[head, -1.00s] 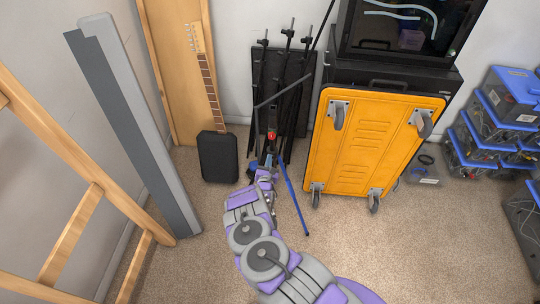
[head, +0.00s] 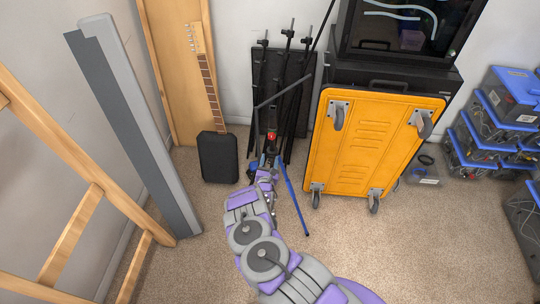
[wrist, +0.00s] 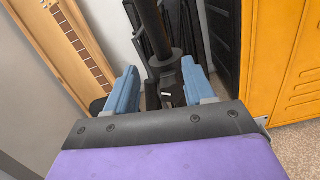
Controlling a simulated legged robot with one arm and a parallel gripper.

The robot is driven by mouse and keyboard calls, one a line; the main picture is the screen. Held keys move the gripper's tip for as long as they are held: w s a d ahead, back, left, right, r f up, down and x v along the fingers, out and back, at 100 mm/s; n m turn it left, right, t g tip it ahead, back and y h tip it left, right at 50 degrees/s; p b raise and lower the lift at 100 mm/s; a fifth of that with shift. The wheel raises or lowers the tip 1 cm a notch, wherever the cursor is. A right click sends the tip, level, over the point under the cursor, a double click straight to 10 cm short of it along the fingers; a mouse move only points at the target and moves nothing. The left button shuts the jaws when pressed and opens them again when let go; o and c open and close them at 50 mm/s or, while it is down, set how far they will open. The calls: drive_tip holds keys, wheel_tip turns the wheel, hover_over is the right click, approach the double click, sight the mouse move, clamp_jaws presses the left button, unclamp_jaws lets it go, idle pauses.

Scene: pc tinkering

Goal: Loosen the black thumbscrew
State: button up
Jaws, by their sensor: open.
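The tripod stands (head: 288,80) are black and lean together against the back wall. In the wrist view, one black stand tube (wrist: 151,25) runs down between my gripper's two blue fingers. A dark collar or clamp (wrist: 166,65) on it sits between the fingertips, with a small white mark below. I cannot tell for sure which part is the black thumbscrew. My gripper (wrist: 160,84) is open around this part, with a visible gap on both sides. In the head view, my gripper (head: 264,161) is small and partly hidden by my arm, just below a red part (head: 271,135).
A yellow wheeled dolly (head: 370,140) leans close on the right. A black amplifier-like box with a guitar neck (head: 218,157) stands on the left. A thin blue rod (head: 294,200) slants to the carpet beside my arm. Blue-lidded bins (head: 505,110) are stacked far right.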

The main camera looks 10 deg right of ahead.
drive_tip(key=shift+p+v, duration=0.45)
drive_tip(key=shift+v, duration=2.45)
drive_tip(key=p+v, duration=0.2)
drive_tip(key=v, duration=1.5)
drive_tip(key=shift+s, duration=0.15)
